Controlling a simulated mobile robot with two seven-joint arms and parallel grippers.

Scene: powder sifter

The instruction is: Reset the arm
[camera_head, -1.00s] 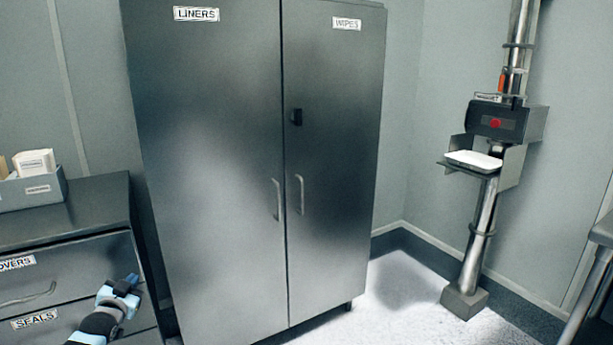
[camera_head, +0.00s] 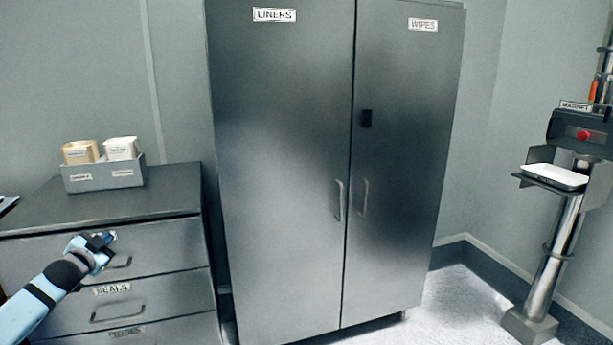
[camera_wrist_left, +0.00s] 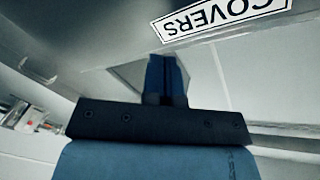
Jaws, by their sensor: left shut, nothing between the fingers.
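My left arm comes in from the left in the head view. My left gripper (camera_head: 108,237) is in front of the top drawer (camera_head: 165,241) of a grey drawer cabinet and hides part of it. In the left wrist view the gripper's fingers (camera_wrist_left: 166,75) are together with nothing between them. A "COVERS" label (camera_wrist_left: 222,18) shows close beyond the fingers there. Whether the fingers touch the drawer front cannot be told. My right gripper is not in view.
A box (camera_head: 105,175) with two packs stands on the drawer cabinet's top (camera_head: 60,205). A tall closed two-door cabinet (camera_head: 285,180) stands right of it. A post with a magnet unit and white tray (camera_head: 554,176) is at far right. Bare floor (camera_head: 440,310) lies between.

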